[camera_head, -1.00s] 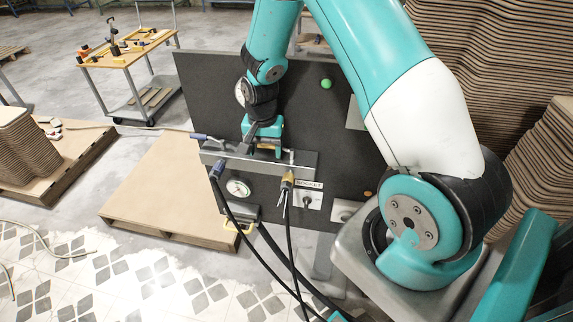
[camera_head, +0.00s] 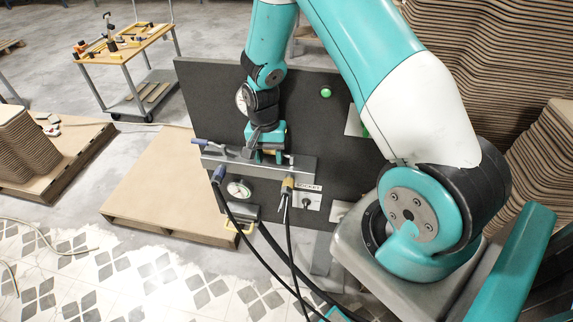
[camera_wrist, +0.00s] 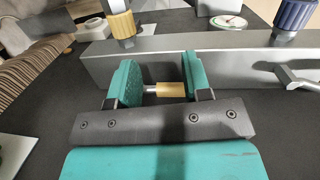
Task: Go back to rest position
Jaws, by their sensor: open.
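My gripper (camera_head: 268,155) is at the grey metal bar (camera_head: 300,166) on the dark panel (camera_head: 215,100). In the wrist view its two teal fingers (camera_wrist: 163,82) are apart. A brass-coloured cylinder (camera_wrist: 171,89) with a thin metal stem lies between them, by the bar's face. I see a gap on the stem side; whether the right finger touches the cylinder I cannot tell. A blue-handled connector (camera_head: 200,143) is at the bar's left end. A brass connector (camera_head: 287,186) and a blue connector (camera_head: 219,174) with black hoses hang at its front.
A dial gauge (camera_head: 238,189) and a socket plate (camera_head: 308,200) sit below the bar. A green lamp (camera_head: 326,92) is on the panel. A low wooden pallet (camera_head: 165,185) lies left of it. A tool cart (camera_head: 125,50) stands behind. Stacked curved boards (camera_head: 500,60) rise at right.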

